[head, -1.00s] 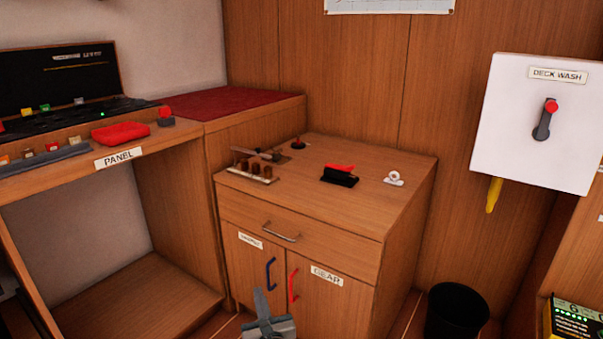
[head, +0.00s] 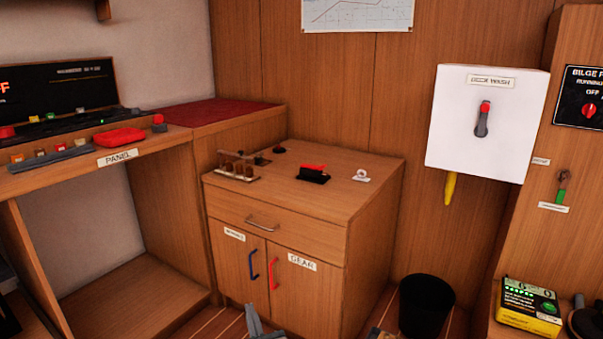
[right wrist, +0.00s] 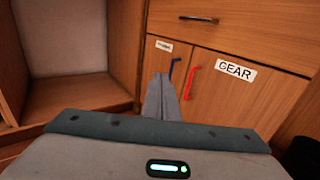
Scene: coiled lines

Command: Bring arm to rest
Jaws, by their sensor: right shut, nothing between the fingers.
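My right gripper (head: 254,322) shows at the bottom edge of the head view, in front of the wooden cabinet (head: 277,220). In the right wrist view its fingers (right wrist: 162,97) are closed together and empty. They point towards the cabinet doors, and in that view their tips overlap the area below the blue handle (right wrist: 174,68). A gap to the doors cannot be measured from here. Most of the right arm is hidden below the head view. My left gripper is not in view.
The cabinet has a red handle (head: 273,273) and a GEAR label. A black bin (head: 426,306) stands to its right. A white DECK WASH box (head: 487,122) hangs on the wall. An open panel desk (head: 88,155) stands at left. A yellow-green box (head: 529,306) lies at lower right.

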